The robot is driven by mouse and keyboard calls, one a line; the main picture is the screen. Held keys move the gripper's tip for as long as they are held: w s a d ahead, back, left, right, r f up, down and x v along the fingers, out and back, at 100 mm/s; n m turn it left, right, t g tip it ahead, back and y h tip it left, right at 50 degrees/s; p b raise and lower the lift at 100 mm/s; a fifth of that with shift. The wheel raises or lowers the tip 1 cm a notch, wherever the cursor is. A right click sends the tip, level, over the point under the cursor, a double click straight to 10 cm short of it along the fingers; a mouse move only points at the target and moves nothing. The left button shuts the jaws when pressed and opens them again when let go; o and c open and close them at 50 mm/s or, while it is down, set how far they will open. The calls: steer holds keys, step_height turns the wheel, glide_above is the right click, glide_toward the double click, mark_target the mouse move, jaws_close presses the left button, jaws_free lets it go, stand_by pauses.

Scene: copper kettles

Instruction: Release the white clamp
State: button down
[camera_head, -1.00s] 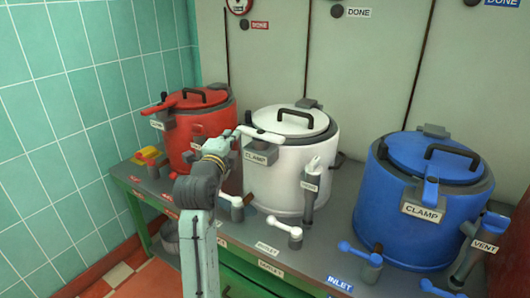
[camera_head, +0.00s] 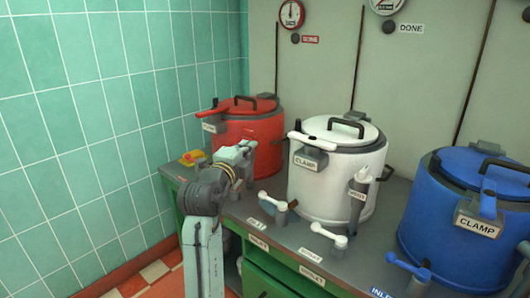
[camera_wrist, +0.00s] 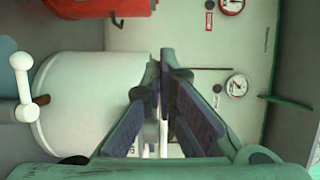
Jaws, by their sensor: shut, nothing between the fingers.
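The white kettle (camera_head: 330,180) stands on the bench between the red and blue kettles. Its white clamp lever (camera_head: 312,141) lies across the lid's front edge above a CLAMP label (camera_head: 308,161). My gripper (camera_head: 252,145) is to the left of the lever, in front of the red kettle in the head view, with a gap between it and the lever. In the wrist view the fingers (camera_wrist: 161,60) are shut and empty. The white kettle's side (camera_wrist: 85,105) shows to their left there. I cannot make out the clamp in the wrist view.
The red kettle (camera_head: 238,130) is behind my gripper and the blue kettle (camera_head: 462,225) is at the right. White valve handles (camera_head: 328,234) stand along the bench front (camera_head: 300,240). A tiled wall (camera_head: 100,130) is on the left.

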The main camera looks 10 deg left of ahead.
steer(key=a, duration=0.2)
steer(key=shift+s+a, duration=0.3)
steer(key=shift+s, duration=0.1)
